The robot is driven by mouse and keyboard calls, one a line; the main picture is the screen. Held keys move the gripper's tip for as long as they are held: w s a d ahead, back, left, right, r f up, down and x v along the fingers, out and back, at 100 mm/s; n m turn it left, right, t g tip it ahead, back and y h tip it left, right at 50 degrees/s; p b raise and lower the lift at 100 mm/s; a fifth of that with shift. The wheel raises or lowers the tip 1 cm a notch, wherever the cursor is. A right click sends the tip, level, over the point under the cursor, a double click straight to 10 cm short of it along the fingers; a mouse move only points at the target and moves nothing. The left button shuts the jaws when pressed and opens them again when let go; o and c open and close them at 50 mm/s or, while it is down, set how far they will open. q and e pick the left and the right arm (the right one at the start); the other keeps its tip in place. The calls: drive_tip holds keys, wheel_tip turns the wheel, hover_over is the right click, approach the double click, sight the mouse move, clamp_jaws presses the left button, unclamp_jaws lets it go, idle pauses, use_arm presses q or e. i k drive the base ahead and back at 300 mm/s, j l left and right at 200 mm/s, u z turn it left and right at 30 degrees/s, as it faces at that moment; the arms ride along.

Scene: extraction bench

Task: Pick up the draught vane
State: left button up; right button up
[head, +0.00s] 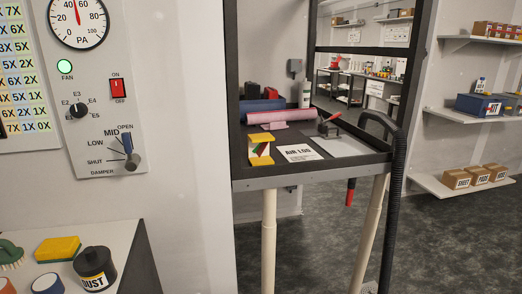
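Nothing in the head view is labelled as the draught vane. A small dark device with a red part (329,126) sits further back right on the same bench. Neither of my grippers is in view.
A black hose (391,200) hangs at the bench's right. A control panel (100,100) is on the left wall. A DUST pot (95,269) stands lower left.

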sight(260, 146)
drive_tip(key=i+l, duration=0.15)
drive_tip(key=i, duration=0.25)
drive_tip(key=i+l, duration=0.2)
drive_tip(key=i, duration=0.2)
drive_tip(key=i+l+u, duration=0.15)
drive_tip(key=i, duration=0.3)
drive_tip(key=i+l+u, duration=0.2)
drive_tip(key=i+l, duration=0.15)
drive_tip(key=i, duration=0.1)
